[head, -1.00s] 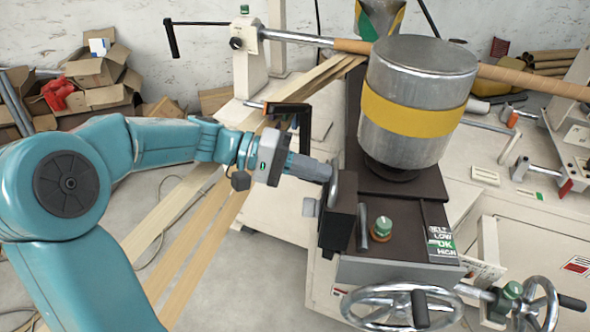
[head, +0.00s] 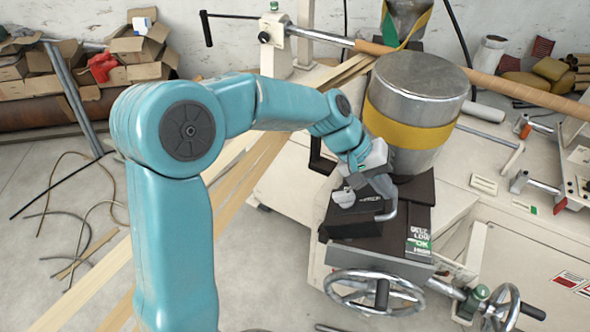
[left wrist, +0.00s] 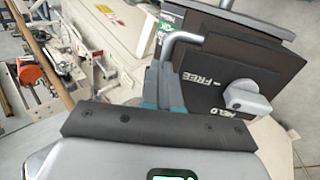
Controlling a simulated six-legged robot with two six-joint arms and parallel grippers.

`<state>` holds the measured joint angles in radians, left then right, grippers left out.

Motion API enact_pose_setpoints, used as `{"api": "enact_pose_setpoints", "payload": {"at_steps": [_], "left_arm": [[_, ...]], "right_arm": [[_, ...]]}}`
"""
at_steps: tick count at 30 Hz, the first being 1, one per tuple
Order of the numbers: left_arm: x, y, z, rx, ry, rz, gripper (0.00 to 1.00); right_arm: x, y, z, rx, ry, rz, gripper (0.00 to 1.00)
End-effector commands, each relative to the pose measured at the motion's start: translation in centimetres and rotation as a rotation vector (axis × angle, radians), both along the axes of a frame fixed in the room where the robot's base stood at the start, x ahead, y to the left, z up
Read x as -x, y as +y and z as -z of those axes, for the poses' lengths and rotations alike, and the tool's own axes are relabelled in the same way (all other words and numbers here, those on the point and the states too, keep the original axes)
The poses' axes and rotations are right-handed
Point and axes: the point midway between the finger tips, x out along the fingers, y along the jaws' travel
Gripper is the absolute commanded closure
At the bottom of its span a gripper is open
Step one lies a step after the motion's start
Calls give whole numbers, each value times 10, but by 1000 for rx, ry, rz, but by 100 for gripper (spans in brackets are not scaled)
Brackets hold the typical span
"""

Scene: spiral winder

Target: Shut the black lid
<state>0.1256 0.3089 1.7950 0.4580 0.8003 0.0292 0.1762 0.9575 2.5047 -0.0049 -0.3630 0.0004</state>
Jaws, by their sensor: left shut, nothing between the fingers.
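The black lid (head: 358,222) lies over the top of the machine's dark block, with its lettered face and pale grey knob (head: 345,198) upward. I cannot tell if it sits fully flush. In the left wrist view the lid (left wrist: 205,100) shows the words FREE and HELD beside its grey knob (left wrist: 245,97). A bent metal bar handle (head: 388,214) is at the lid's right edge; it also shows in the left wrist view (left wrist: 182,42). My left gripper (head: 384,188) is shut and empty, close above the lid's right side; contact is unclear. My right gripper is out of view.
A metal drum with a yellow band (head: 412,115) stands just behind my left gripper. A handwheel (head: 375,290) is below the block at the front. A label plate (head: 420,240) lies right of the lid.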

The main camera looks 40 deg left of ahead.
Motion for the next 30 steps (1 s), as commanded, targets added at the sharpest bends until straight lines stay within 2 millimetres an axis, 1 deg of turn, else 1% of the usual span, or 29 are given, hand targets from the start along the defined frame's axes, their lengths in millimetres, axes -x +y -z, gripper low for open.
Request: {"api": "enact_pose_setpoints", "payload": {"at_steps": [1,5,10,15,21,30], "left_arm": [[-3,-7,4,1,3,4,100],[-11,-23,17,-119,63,9,100],[-20,-40,39,-116,65,3,100],[-28,-55,59,-115,64,1,100],[-34,-67,77,-115,63,2,100],[-39,-75,91,-114,64,1,100]], "right_arm": [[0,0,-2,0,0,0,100],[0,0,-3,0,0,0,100],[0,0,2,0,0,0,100],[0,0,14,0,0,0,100],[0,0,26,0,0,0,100],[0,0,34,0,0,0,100]]}}
